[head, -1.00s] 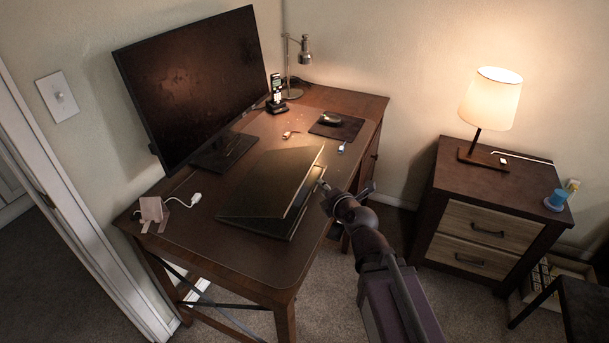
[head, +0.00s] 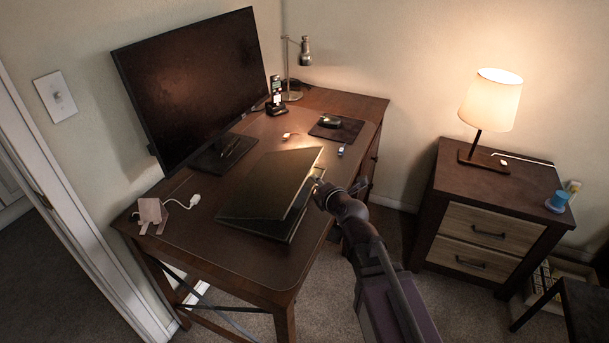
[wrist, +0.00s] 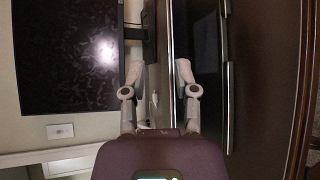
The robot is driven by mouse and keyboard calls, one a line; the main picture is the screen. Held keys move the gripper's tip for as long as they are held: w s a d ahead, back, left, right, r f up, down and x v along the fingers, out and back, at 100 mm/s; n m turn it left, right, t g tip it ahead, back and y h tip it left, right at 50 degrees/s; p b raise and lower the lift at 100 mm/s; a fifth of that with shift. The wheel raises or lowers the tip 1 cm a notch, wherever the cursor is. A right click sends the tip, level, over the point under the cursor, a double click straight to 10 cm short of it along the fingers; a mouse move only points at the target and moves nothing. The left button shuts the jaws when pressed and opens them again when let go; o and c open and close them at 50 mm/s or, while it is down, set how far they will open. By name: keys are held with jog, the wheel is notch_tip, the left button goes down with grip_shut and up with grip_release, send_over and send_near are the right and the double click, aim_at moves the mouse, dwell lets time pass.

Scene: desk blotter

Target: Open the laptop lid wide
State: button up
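The dark laptop stands on the desk, its lid (head: 268,182) partly raised at a slant over the base (head: 297,216). My gripper (head: 319,178) is at the lid's raised right edge. In the wrist view, my gripper (wrist: 160,72) is open, with its two fingers apart. The lid (wrist: 181,30) shows there edge-on as a dark upright band, its thin pale edge lying between the fingers. The right finger overlaps the lid's dark inner side. I cannot tell whether either finger touches the lid. The base's bright edge (wrist: 228,105) is farther right.
A large monitor (head: 190,85) stands behind the laptop. A phone in a cradle (head: 276,95), a desk lamp (head: 305,57) and a mouse pad (head: 350,129) are at the far end. A pinkish stand (head: 151,212) is at the left. A nightstand (head: 500,190) is to the right.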

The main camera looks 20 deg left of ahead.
aim_at(304, 175)
jog(key=b+x, duration=0.2)
jog(key=x, duration=0.7)
jog(key=shift+w+a+f+b, duration=0.2)
jog(key=shift+w+a+b, duration=0.05)
jog(key=shift+a+b, duration=0.05)
grip_shut()
